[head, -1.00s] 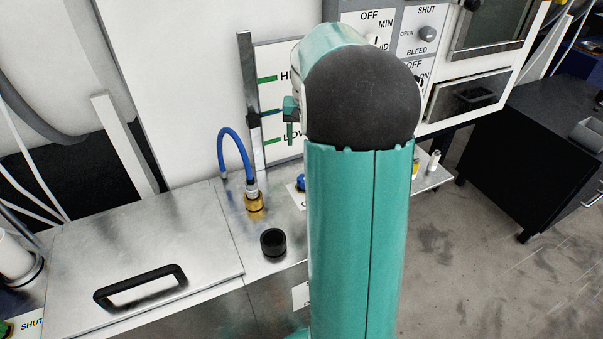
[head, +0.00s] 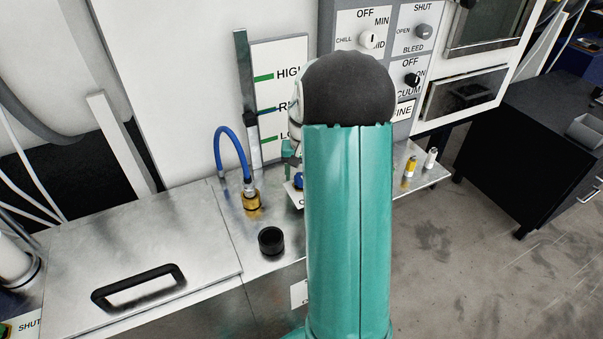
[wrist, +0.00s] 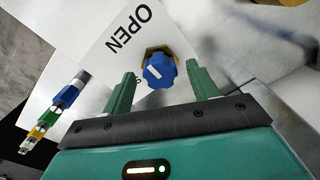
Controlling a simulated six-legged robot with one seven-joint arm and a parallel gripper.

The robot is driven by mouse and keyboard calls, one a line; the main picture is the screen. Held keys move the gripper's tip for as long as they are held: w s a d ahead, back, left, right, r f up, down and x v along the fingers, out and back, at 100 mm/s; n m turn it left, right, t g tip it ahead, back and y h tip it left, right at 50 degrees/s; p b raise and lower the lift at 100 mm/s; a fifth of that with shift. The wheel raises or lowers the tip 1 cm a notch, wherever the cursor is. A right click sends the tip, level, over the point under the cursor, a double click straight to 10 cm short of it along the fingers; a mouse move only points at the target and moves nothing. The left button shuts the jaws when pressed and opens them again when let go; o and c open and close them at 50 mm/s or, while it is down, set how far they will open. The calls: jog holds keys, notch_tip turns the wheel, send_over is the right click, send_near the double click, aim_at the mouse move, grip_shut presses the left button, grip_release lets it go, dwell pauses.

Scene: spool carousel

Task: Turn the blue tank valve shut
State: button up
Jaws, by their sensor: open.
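The blue tank valve (wrist: 160,71) is a small lobed knob with a white mark, on a brass base, in the wrist view. A white label (wrist: 112,52) reading OPEN lies beside it. My gripper (wrist: 164,82) is open, with one teal finger on each side of the knob; I cannot tell whether either touches it. In the head view my arm hides most of the valve, and only a bit of blue (head: 298,180) shows beside my gripper (head: 289,158).
A brass fitting with a blue hose (head: 251,200) and a black cup (head: 271,240) stand on the metal bench to the left. A slider gauge (head: 249,120) rises behind. Small yellow and white cylinders (head: 410,167) stand to the right. A control panel (head: 385,50) is behind my arm.

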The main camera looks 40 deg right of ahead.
jog(key=shift+f, duration=0.1)
jog(key=c, duration=1)
jog(key=shift+n, duration=0.3)
jog(key=n, duration=0.3)
jog(key=shift+n, duration=0.3)
jog(key=n, duration=0.4)
jog(key=shift+n, duration=0.3)
jog(key=n, duration=0.4)
jog(key=shift+n, duration=2.5)
jog(key=shift+g, duration=0.3)
